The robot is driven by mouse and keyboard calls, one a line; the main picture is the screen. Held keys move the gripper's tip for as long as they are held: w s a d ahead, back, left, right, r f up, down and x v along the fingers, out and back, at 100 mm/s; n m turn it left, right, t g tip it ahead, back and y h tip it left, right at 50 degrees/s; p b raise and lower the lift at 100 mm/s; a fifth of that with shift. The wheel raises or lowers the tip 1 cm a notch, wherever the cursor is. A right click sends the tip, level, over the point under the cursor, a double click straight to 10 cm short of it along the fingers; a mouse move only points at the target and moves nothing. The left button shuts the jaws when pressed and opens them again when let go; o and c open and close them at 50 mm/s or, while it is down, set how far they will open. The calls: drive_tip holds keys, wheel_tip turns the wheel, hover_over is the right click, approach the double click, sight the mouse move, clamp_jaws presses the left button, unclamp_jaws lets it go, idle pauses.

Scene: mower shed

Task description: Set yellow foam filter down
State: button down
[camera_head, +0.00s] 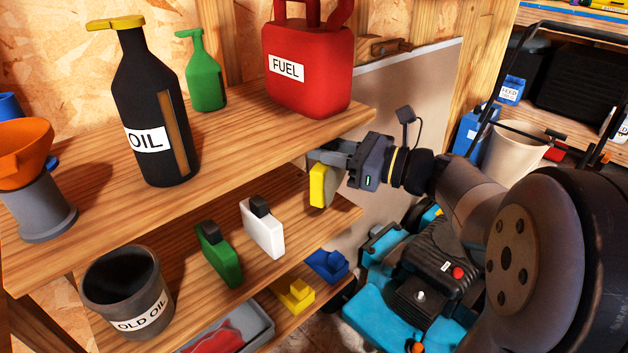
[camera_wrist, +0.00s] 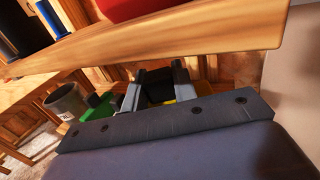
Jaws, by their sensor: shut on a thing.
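The yellow foam filter (camera_head: 317,186) hangs upright below my gripper (camera_head: 322,156), near the right end of the middle shelf (camera_head: 284,258). Its yellow face points left and a greyish side shows to the right. My gripper is shut on its upper part, which the fingers hide in the head view. I cannot tell whether its bottom edge touches the shelf. In the wrist view, my gripper (camera_wrist: 157,90) has a dark piece between its fingers, with a little yellow showing below it.
A white bottle (camera_head: 263,231) and a green bottle (camera_head: 217,254) stand to the left on the middle shelf. The upper shelf (camera_head: 262,121), carrying a red fuel can (camera_head: 305,70), is close above my gripper. A blue mower (camera_head: 430,275) stands below right.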

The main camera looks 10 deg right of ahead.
drive_tip(key=f+b, duration=0.1)
drive_tip(key=f, duration=0.1)
drive_tip(key=w+a+f+b, duration=0.1)
drive_tip(key=f+b, duration=0.1)
drive_tip(key=w+f+b, duration=0.1)
drive_tip(key=f+b, duration=0.1)
drive_tip(key=f, duration=0.1)
drive_tip(key=shift+w+a, duration=0.2)
drive_tip(key=shift+a, duration=0.2)
drive_tip(key=shift+w+f+b, duration=0.15)
drive_tip(key=shift+b, duration=0.15)
drive_tip(key=shift+a, duration=0.1)
